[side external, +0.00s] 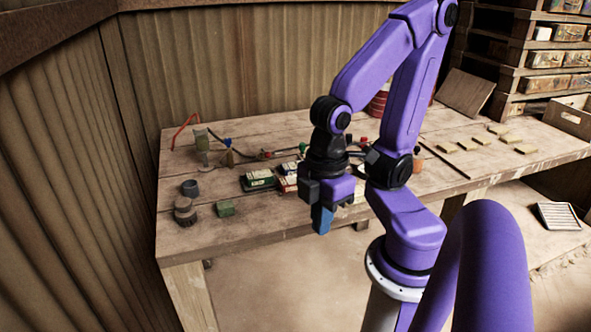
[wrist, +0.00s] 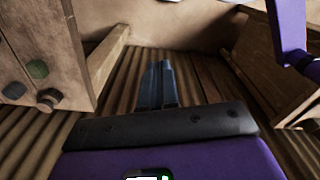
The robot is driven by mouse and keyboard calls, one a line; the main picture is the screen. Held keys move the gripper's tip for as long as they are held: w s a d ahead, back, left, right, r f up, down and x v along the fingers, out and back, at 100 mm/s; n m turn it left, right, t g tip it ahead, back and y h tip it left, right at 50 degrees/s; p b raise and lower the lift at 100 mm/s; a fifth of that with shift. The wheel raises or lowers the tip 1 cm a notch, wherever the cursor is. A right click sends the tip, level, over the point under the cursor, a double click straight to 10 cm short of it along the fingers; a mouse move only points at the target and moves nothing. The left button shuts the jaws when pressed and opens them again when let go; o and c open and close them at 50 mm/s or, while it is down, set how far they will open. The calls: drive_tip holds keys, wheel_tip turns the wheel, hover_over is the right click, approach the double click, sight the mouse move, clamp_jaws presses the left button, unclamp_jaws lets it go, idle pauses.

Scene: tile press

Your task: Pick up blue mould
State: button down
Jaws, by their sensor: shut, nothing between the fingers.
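A small blue piece (side external: 290,167), perhaps the blue mould, shows in the side external view just behind a red mould (side external: 284,185). My arm and wrist hide much of that area, so its full shape cannot be told. My gripper (side external: 321,226) points down near the table's front edge, in front of the moulds in the picture. Its bluish fingers are together with nothing between them. In the wrist view the closed fingers (wrist: 157,83) show against a ribbed surface, and no blue mould shows there.
A green block (side external: 225,208), a dark cup (side external: 189,187) and a round dark piece (side external: 184,210) stand at the table's left. Bottles and a red-handled tool are behind. Flat tiles (side external: 490,138) lie far right.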

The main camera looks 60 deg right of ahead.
idle(0.4)
drive_tip(key=shift+c, duration=1.2)
unclamp_jaws()
drive_tip(key=w+d+r+m, duration=0.1)
drive_tip(key=w+d+r, duration=0.1)
drive_tip(key=w, duration=1.1)
drive_tip(key=w+d+m, duration=0.1)
drive_tip(key=w+d, duration=0.9)
drive_tip(key=w, duration=0.1)
drive_tip(key=m, duration=0.2)
hover_over(289, 168)
drive_tip(key=s+d, duration=0.1)
drive_tip(key=d, duration=0.1)
drive_tip(key=f, duration=1.9)
drive_tip(key=shift+w+d, duration=0.1)
drive_tip(key=shift+d, duration=0.15)
